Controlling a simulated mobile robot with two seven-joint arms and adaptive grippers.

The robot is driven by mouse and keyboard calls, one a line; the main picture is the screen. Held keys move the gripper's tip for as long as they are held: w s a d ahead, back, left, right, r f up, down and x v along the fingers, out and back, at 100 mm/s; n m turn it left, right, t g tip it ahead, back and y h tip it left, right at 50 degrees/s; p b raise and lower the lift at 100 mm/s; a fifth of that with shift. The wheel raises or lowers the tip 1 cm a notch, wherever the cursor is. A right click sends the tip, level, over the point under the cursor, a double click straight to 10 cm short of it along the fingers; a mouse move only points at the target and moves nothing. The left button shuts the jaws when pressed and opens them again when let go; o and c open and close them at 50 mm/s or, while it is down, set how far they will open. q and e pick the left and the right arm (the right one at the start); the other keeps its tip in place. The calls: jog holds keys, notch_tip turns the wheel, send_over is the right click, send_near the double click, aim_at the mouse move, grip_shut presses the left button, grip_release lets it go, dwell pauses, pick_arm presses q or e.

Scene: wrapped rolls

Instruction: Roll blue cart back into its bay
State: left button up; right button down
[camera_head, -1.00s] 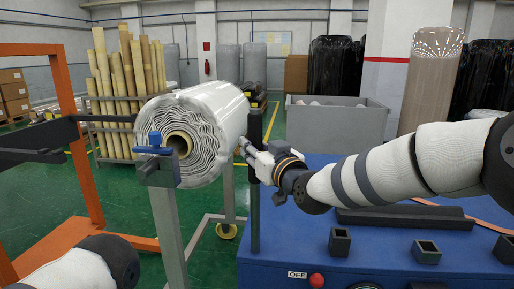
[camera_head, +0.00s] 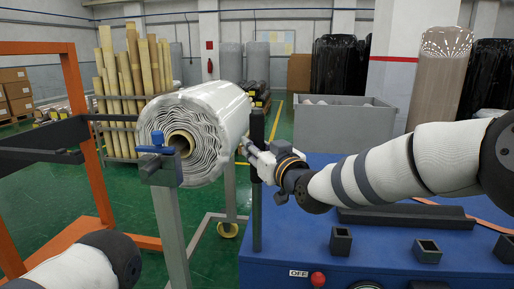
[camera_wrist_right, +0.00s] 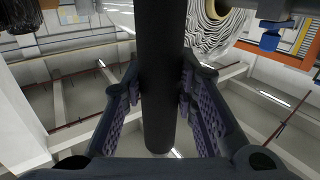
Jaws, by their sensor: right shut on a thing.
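The blue cart (camera_head: 290,240) fills the lower right of the head view, with a flat blue top, an "OFF" label and a red button on its near side. A dark upright post (camera_head: 256,205) stands at its left edge. My right gripper (camera_head: 256,160) is shut on this post. In the right wrist view, the post (camera_wrist_right: 160,60) runs between the two ridged fingers of my gripper (camera_wrist_right: 160,105). My left gripper is out of view; only part of my left arm shows at the lower left. I cannot tell which place is the bay.
A white wrapped roll (camera_head: 215,115) rests on a grey stand (camera_head: 168,215) just left of the post. An orange frame (camera_head: 85,140) stands at the left. A grey bin (camera_head: 343,130) stands behind the cart. Green floor shows between the frame and stand.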

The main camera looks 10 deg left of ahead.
jog(key=shift+s+a+f, duration=0.1)
jog(key=shift+a+f, duration=0.05)
jog(key=shift+a, duration=0.05)
jog(key=c, duration=1.5)
grip_release()
jog(key=shift+o, duration=1.3)
jog(key=shift+a, duration=0.2)
jog(key=shift+d, duration=0.1)
jog(key=shift+s+d, duration=0.2)
jog(key=shift+d, duration=0.05)
jog(key=v, duration=1.1)
jog(key=shift+s, duration=0.15)
